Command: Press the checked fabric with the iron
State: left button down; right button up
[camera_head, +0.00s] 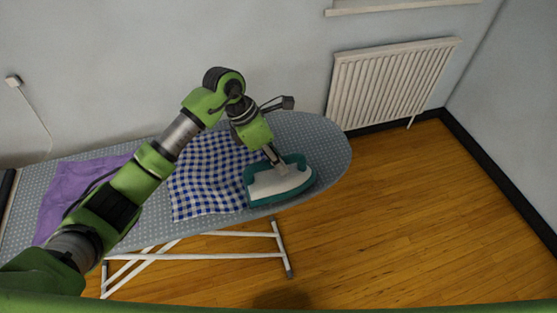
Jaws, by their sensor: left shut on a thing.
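The blue-and-white checked fabric (205,185) lies spread on the grey dotted ironing board (325,150), with a wavy front edge. My left arm passes over its left side and hides part of it. My left gripper (277,163) is shut on the iron (280,184), which is white with a teal rim. The iron is at the right edge of the fabric, near the front edge of the board, and its nose points right. I cannot tell whether it touches the cloth or the board. My right gripper is not in view.
A purple cloth (65,190) lies on the left of the board, partly behind my arm. The right end of the board is bare. A white radiator (390,82) hangs on the back wall. The wooden floor (430,220) at the right is clear.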

aim_at(247, 168)
pick_arm(q)
jog(key=shift+s+a, duration=0.3)
jog(key=shift+a, duration=0.55)
jog(key=shift+s+a, duration=0.25)
jog(key=shift+a, duration=0.6)
jog(key=shift+s+a, duration=0.2)
jog(key=shift+a, duration=0.45)
jog(key=shift+s+a, duration=0.25)
jog(key=shift+a, duration=0.45)
jog(key=shift+s+a, duration=0.2)
jog(key=shift+a, duration=0.45)
jog(key=s+a, duration=0.2)
jog(key=a, duration=0.5)
jog(key=shift+s+b, duration=0.2)
jog(key=shift+b, duration=0.2)
jog(key=s+a+b, duration=0.2)
jog(key=a, duration=0.5)
jog(key=s+a+b, duration=0.2)
jog(key=a+b, duration=0.1)
jog(key=a, duration=0.4)
jog(key=shift+s+a, duration=0.15)
jog(key=shift+s, duration=0.2)
